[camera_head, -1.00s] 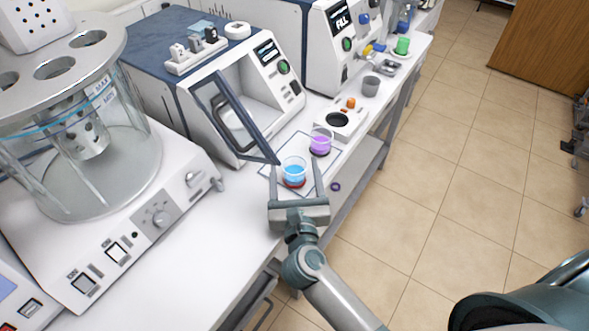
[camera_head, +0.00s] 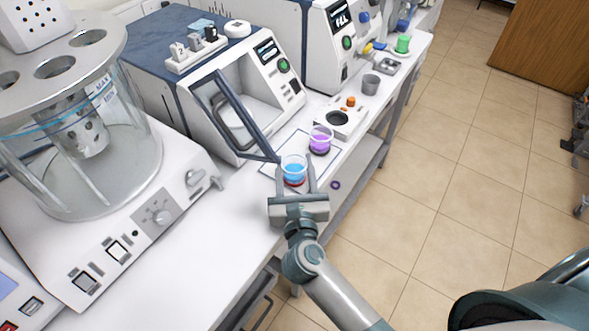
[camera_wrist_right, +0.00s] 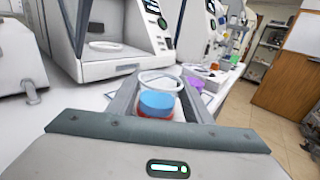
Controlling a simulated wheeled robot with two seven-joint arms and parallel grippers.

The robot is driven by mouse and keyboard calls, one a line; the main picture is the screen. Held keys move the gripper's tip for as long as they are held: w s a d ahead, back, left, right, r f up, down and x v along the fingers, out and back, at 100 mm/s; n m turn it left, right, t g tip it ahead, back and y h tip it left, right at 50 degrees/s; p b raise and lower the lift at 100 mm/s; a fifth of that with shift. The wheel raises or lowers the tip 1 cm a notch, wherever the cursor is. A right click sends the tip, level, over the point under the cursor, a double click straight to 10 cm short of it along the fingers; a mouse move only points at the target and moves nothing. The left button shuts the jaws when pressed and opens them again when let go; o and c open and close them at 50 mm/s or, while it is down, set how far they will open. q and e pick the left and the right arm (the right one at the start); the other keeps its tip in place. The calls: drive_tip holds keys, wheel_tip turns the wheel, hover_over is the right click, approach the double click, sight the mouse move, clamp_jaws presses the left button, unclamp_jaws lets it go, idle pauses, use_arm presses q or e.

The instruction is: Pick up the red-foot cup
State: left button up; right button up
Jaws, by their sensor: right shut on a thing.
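The red-foot cup (camera_head: 293,171) is a clear cup with blue liquid and a red base. It stands upright on a pale mat (camera_head: 270,176) on the bench. My right gripper (camera_head: 295,177) has its fingers on either side of the cup and is shut on it. In the right wrist view the cup (camera_wrist_right: 157,102) sits between the two fingers (camera_wrist_right: 157,98), its red foot low between them. My left gripper is not in view.
A cup with purple liquid (camera_head: 320,141) stands just behind and right on the mat. A machine with an open door (camera_head: 234,117) is close at the left. A white device (camera_head: 349,118) stands farther back.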

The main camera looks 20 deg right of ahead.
drive_tip(key=shift+r, duration=0.5)
wheel_tip(320, 180, up, 4)
drive_tip(key=shift+f, duration=0.25)
drive_tip(key=s+d+r+p, duration=0.1)
drive_tip(key=s+d+r, duration=0.5)
drive_tip(key=d, duration=0.3)
drive_tip(key=shift+s+d+r, duration=0.15)
drive_tip(key=shift+s+r, duration=0.15)
drive_tip(key=shift+s, duration=0.3)
drive_tip(key=shift+f, duration=0.1)
drive_tip(key=s+a+f+n+y, duration=0.2)
drive_tip(key=a+f+y, duration=0.1)
drive_tip(key=a+y, duration=0.1)
drive_tip(key=shift+s+a+f+n+b, duration=0.3)
drive_tip(key=shift+s+a+f+n, duration=0.1)
drive_tip(key=shift+a, duration=0.25)
